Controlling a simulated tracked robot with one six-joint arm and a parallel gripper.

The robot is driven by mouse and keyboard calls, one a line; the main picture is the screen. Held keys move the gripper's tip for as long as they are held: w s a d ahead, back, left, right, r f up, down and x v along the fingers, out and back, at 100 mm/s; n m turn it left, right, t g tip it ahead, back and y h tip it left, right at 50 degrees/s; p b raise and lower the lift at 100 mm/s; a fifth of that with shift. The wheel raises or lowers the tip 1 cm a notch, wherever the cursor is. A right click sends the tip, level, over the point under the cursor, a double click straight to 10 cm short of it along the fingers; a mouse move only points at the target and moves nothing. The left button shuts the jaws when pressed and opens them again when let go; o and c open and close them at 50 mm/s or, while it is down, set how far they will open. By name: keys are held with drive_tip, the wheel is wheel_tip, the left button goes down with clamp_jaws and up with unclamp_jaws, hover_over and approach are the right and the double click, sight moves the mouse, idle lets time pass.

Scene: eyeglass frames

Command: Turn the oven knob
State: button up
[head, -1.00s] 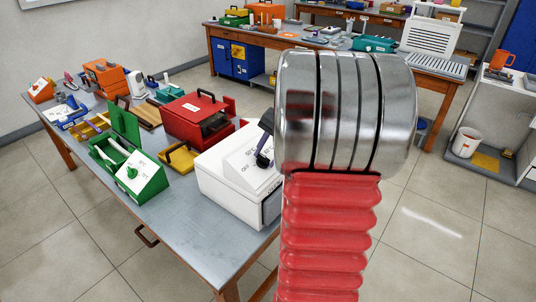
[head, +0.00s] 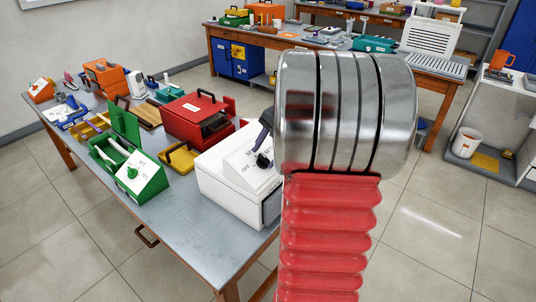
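A white box-shaped oven (head: 225,187) stands at the near right end of the grey table. Its sloping panel carries printed marks, among them what looks like "OFF". My gripper (head: 265,153) is at this panel, showing as small dark and purple parts beside the big silver joint of my arm. The arm hides the rest of it. I cannot make out the oven's knob apart from these dark parts, nor whether the fingers are around it or touching it.
On the same table (head: 190,243), a green box with a green knob (head: 132,171), a red case (head: 196,118) and a yellow tray (head: 177,160) stand to the left. The front strip of the tabletop is clear. Another workbench (head: 285,38) stands behind.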

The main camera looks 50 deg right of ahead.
drive_tip(key=shift+o, duration=0.5)
drive_tip(key=shift+s+f, duration=0.1)
drive_tip(key=shift+s, duration=0.1)
drive_tip(key=v, duration=1.3)
drive_tip(key=shift+r, duration=0.3)
